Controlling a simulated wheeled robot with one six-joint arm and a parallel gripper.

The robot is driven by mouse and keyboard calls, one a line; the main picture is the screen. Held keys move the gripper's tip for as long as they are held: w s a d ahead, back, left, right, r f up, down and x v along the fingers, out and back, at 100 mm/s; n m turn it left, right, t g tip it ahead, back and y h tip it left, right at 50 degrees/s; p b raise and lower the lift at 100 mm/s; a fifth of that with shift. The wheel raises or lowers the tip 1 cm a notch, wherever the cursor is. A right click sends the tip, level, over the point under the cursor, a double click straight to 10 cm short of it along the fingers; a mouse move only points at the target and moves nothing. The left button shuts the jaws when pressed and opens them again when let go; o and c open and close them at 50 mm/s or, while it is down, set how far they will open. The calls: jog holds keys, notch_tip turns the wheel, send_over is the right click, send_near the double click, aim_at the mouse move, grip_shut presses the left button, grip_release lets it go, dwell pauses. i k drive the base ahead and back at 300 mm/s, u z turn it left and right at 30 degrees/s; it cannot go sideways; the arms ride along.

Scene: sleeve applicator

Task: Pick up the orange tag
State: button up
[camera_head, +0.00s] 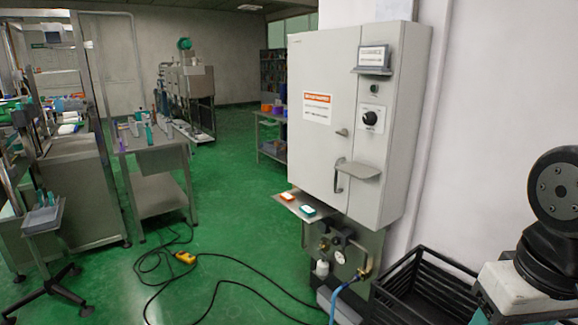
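A small orange tag (287,196) lies on a thin grey shelf (297,206) that juts out below the front of the light grey cabinet (326,110). A green tag with a pale edge (308,210) lies on the same shelf, to its right and a little nearer the cabinet's right side. The two tags are apart. My arm shows at the right edge, well away from the shelf. My gripper is not in view.
The cabinet has a handle and a small bracket on its door. A black crate (425,287) stands on the floor at its right. Black cables and a yellow box (185,257) lie on the green floor. A steel table (150,150) stands at left.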

aim_at(288, 197)
jog(key=z, duration=0.35)
jog(key=k, duration=0.35)
jog(key=u, duration=1.45)
jog(key=i, duration=1.35)
jog(key=z, duration=0.9)
jog(key=i, duration=0.65)
jog(key=z, duration=0.75)
